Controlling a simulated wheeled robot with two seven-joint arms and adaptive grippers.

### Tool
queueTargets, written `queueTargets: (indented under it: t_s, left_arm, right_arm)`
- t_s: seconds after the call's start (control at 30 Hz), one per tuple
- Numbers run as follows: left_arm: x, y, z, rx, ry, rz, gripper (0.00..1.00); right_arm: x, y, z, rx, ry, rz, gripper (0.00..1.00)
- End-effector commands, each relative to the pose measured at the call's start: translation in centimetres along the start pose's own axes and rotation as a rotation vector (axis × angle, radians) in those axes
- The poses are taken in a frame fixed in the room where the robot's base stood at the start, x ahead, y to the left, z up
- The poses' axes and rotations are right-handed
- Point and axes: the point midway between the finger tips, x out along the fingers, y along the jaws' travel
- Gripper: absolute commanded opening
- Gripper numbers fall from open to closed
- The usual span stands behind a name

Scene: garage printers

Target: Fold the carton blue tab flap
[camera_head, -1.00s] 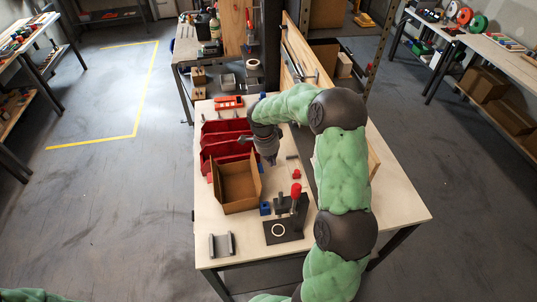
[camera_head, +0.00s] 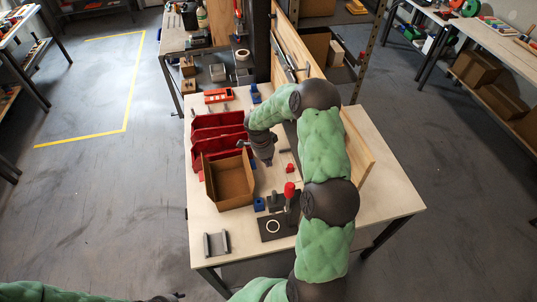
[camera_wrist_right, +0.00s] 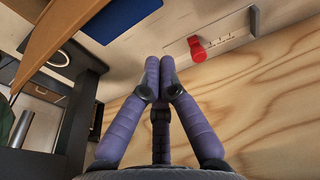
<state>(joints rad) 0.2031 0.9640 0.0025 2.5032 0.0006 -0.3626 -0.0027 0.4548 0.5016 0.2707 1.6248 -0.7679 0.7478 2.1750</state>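The open brown carton (camera_head: 229,184) stands on the near-left part of the workbench, its opening facing up. My right gripper (camera_head: 268,161) hangs pointing down just right of the carton's back right corner, apparently apart from it. In the right wrist view its two purple fingers (camera_wrist_right: 160,62) meet at the tips with nothing visible between them. A brown panel (camera_wrist_right: 65,30), apparently part of the carton, crosses the upper left there, with a dark blue piece (camera_wrist_right: 122,18) beside it; I cannot tell whether that is the tab. My left gripper (camera_head: 165,297) only just shows at the bottom edge.
Red bins (camera_head: 216,132) stand behind the carton. A dark plate with a red-handled clamp (camera_head: 289,192), a blue block (camera_head: 259,204) and a grey bracket (camera_head: 217,244) lie nearby. A wooden board (camera_head: 357,145) stands along the right. The bench's front left is partly clear.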

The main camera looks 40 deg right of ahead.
Motion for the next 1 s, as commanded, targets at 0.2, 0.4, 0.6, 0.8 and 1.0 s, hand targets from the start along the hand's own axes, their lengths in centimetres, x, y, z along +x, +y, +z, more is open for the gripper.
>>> queueTargets:
  t_s: [0.2, 0.4, 0.6, 0.8, 1.0]
  left_arm:
    - [-0.7, 0.3, 0.0, 0.000, 0.000, 0.000, 0.40]
    - [-0.8, 0.3, 0.0, 0.000, 0.000, 0.000, 0.40]
    - [-0.8, 0.3, 0.0, 0.000, 0.000, 0.000, 0.40]
    - [-0.5, 0.2, 0.0, 0.000, 0.000, 0.000, 0.40]
    - [0.7, -0.2, 0.0, 0.000, 0.000, 0.000, 0.40]
  right_arm:
    - [-1.2, -0.1, 2.3, -0.003, 0.000, -0.004, 0.00]
    - [-1.3, -0.1, 2.8, -0.001, 0.000, -0.004, 0.00]
    - [-1.3, -0.1, 2.8, -0.001, 0.000, -0.004, 0.00]
    - [-1.3, -0.1, 2.9, -0.001, 0.008, -0.005, 0.00]
    - [-1.4, -0.1, 3.0, -0.001, 0.044, -0.006, 0.00]
